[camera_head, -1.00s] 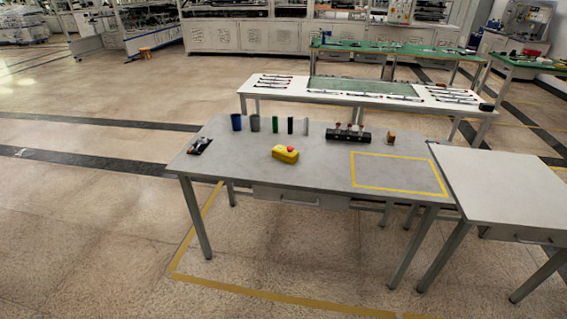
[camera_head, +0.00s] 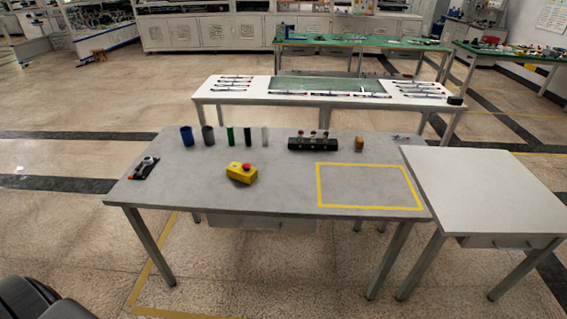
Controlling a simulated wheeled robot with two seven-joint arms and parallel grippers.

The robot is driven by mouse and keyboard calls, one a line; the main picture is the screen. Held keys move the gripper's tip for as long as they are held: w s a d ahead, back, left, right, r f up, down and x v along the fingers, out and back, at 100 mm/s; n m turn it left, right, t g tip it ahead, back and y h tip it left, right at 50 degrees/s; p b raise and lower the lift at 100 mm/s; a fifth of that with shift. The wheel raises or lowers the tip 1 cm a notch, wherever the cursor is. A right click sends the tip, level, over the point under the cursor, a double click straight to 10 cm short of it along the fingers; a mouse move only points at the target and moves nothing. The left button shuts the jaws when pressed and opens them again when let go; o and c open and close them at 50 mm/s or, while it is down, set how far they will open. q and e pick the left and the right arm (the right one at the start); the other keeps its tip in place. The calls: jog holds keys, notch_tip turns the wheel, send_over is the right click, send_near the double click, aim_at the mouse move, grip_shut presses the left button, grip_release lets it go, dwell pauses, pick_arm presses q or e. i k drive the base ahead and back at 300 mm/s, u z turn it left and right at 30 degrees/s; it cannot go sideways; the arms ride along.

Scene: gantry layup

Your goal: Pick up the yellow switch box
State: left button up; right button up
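The yellow switch box (camera_head: 241,173) with a red button on top lies on the grey table (camera_head: 270,193), left of its middle and towards the front edge. Nothing touches it. Neither of my grippers shows in the head view. A dark rounded part at the bottom left corner seems to be mine.
A blue cup (camera_head: 187,136), several upright cylinders and a black rack (camera_head: 313,143) stand along the table's back. A small dark device (camera_head: 145,168) lies at the left end. A yellow taped rectangle (camera_head: 369,208) at right is empty. A white table (camera_head: 490,195) adjoins at right.

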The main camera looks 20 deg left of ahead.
aim_at(235, 170)
jog(key=z, duration=0.05)
jog(key=i, duration=0.85)
jog(key=u, duration=0.25)
